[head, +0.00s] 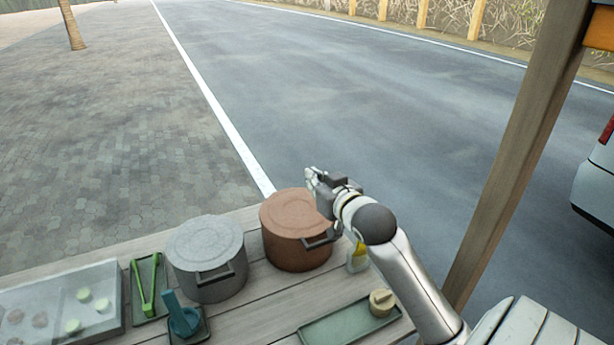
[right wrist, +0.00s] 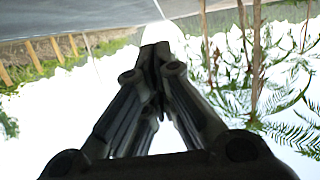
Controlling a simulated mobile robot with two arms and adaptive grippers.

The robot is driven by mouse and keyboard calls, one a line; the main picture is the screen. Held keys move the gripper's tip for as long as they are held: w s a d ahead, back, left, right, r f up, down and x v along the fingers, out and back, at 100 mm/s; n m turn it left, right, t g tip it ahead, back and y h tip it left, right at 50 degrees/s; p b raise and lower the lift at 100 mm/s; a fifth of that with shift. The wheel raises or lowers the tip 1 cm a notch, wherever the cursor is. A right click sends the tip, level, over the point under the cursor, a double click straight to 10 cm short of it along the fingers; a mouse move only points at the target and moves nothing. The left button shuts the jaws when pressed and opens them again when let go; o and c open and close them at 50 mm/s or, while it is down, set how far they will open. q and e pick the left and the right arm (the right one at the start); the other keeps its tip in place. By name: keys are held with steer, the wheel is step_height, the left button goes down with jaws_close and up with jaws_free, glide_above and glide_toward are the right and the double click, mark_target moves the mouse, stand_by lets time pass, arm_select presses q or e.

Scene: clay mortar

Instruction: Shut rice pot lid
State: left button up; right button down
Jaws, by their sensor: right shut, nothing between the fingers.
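Two lidded pots stand on the wooden table: a grey pot (head: 208,262) and a reddish-brown pot (head: 290,240). Both lids look seated on their rims; I cannot tell which one is the rice pot. My right gripper (head: 312,176) is above the right rim of the brown pot, and my right arm covers part of that pot's right side. In the right wrist view the fingers of my right gripper (right wrist: 155,50) meet at the tips with nothing between them. My left gripper is not in view.
On the table (head: 265,310) are a clear-covered tray (head: 60,300), green tongs (head: 148,287), a blue utensil (head: 181,316), a yellow-labelled bottle (head: 357,257) and a green tray (head: 345,328) with a small tan container (head: 381,302). A wooden post (head: 515,160) stands at right.

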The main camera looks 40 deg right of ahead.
steer(key=s+f+t+b, duration=0.1)
steer(key=s+f+b, duration=0.2)
steer(key=f, duration=0.5)
steer(key=s+a+f+t+b, duration=0.1)
steer(key=s+f+b, duration=0.2)
steer(key=f+b, duration=0.3)
steer(key=shift+a+f+h, duration=0.25)
steer(key=shift+f+h, duration=0.05)
steer(key=shift+f, duration=0.55)
steer(key=shift+s, duration=0.1)
steer(key=v, duration=1.1)
steer(key=shift+s, duration=0.4)
steer(key=shift+r, duration=0.1)
